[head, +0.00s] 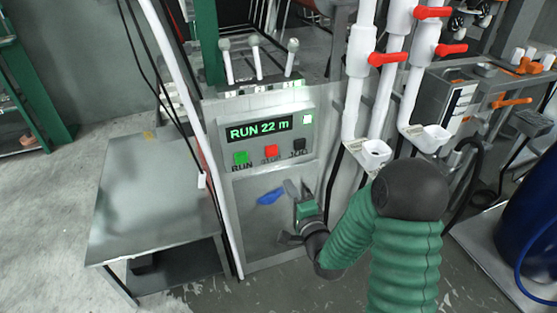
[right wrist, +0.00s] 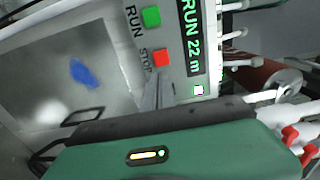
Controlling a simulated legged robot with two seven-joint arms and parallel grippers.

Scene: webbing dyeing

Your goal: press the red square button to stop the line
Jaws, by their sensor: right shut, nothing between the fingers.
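The red square button (head: 271,151) is on the grey control panel (head: 312,150), in the middle of a row. It sits between a green button (head: 240,158) labelled RUN and a black button (head: 299,145). The display (head: 259,129) reads RUN 22 m. My right gripper (head: 298,188) is shut and empty, below the button row in the head view. In the right wrist view the red button (right wrist: 160,58), labelled STOP, is just beyond the closed fingertips (right wrist: 156,80). A gap seems to remain, but exact distance is hard to tell. My left gripper is not in view.
A blue shape (head: 270,196) shows on the metal face below the buttons. A metal table (head: 150,200) stands to the left. White pipes with red valve handles (head: 385,58) rise to the right of the panel.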

